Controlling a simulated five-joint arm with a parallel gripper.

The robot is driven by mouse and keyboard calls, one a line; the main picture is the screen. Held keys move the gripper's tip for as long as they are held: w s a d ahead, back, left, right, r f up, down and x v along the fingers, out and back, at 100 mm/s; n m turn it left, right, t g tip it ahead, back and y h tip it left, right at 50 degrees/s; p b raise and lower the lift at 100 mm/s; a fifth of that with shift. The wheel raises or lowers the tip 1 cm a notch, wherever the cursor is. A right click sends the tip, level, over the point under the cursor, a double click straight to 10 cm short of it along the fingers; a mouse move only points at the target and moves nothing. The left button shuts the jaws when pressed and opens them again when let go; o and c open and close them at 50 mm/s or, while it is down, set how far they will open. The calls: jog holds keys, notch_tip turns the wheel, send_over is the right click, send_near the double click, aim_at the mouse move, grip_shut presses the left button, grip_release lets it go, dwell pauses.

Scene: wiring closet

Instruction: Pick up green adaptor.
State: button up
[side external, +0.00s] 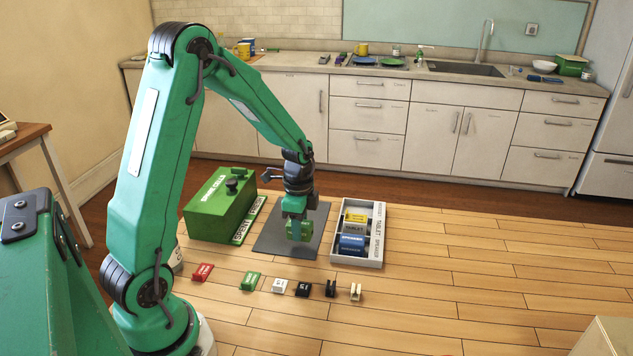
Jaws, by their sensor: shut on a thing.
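My gripper (301,226) points down above the dark grey mat (271,242). It is shut on a green block (301,230), held over the mat's right part; small gaps show in its outline, and I cannot tell its exact kind. A small green adaptor-like piece (250,281) with a pale marking lies on the wooden floor in front of the mat, apart from my gripper. The far side of the held block is hidden.
Red (202,272), white (280,286), black and cream (355,291) pieces lie in the same row. A green lidded box (219,208) stands left of the mat. A grey-white tray (378,235) with yellow, dark and blue items stands right.

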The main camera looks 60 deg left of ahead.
jog(key=s+d+r, duration=0.2)
jog(key=d+r, duration=0.5)
jog(key=d, duration=0.4)
jog(key=shift+d+r, duration=0.25)
jog(key=shift+r, duration=0.1)
jog(key=w+a, duration=0.3)
jog(key=w, duration=1.6)
jog(key=shift+w+r, duration=0.2)
jog(key=shift+w, duration=0.2)
jog(key=w+a+f, duration=0.1)
jog(key=a+f, duration=0.1)
jog(key=a, duration=0.1)
jog(key=w+a+f, duration=0.1)
jog(key=a+f, duration=0.1)
jog(key=a, duration=0.2)
jog(key=w+a+f, duration=0.1)
jog(key=a+f, duration=0.2)
jog(key=a, duration=0.1)
jog(key=shift+a, duration=0.1)
jog(key=shift+f, duration=2)
jog(key=shift+f, duration=0.15)
